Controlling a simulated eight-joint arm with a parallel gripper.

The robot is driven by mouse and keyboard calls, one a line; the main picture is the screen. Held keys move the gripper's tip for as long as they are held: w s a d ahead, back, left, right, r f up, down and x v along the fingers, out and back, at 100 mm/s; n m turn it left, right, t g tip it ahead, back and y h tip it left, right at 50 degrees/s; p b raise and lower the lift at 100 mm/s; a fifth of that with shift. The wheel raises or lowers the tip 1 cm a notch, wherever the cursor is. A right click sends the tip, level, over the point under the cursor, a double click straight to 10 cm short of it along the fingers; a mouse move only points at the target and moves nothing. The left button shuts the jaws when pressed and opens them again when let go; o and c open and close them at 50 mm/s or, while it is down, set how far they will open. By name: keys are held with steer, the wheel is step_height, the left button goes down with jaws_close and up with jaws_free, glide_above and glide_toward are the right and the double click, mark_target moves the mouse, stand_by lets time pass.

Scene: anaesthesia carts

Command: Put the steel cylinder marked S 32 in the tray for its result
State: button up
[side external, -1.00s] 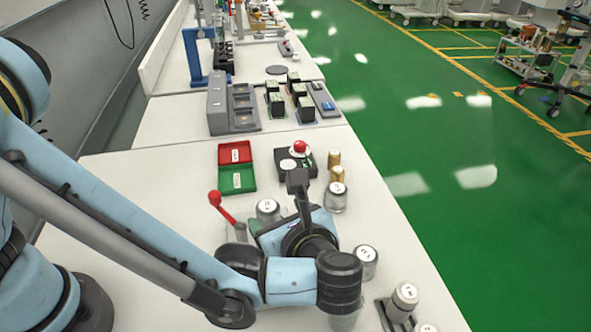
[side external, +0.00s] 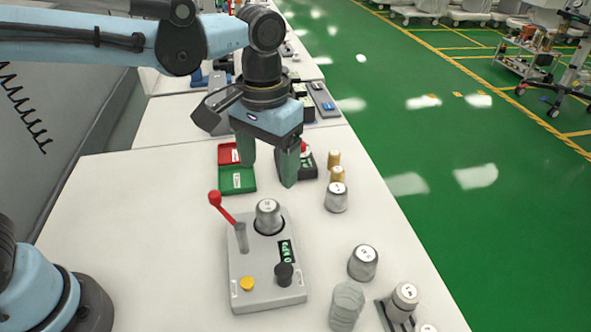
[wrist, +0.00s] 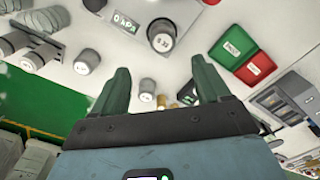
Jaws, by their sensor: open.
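The steel cylinder (side external: 268,217) stands upright in the round socket of a grey test device (side external: 245,268). In the wrist view the same cylinder (wrist: 162,34) carries a mark that looks like S 32. The device has a red-knobbed lever (side external: 222,207) and a display reading 0 kPa (wrist: 125,21). The green tray (side external: 237,180) and red tray (side external: 230,155) lie behind the device, side by side; the wrist view shows the green tray (wrist: 222,57) and red tray (wrist: 243,76) too. My gripper (side external: 268,175) is open and empty, raised above the table behind the cylinder, partly in front of the trays.
Stacked clear discs (side external: 346,306) stand at the front. Two brass cylinders (side external: 334,158) and a black box (side external: 308,168), partly hidden, are behind. The table's left side is clear.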

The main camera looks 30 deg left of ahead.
mark_target(269, 205)
step_height(269, 205, down, 7)
steer(key=shift+r, duration=0.15)
steer(key=shift+a+f, duration=0.15)
steer(key=shift+f, duration=1.15)
steer(key=shift+a+f, duration=0.15)
steer(key=shift+f, duration=1.15)
steer(key=shift+c, duration=0.2)
steer(key=c, duration=1.2)
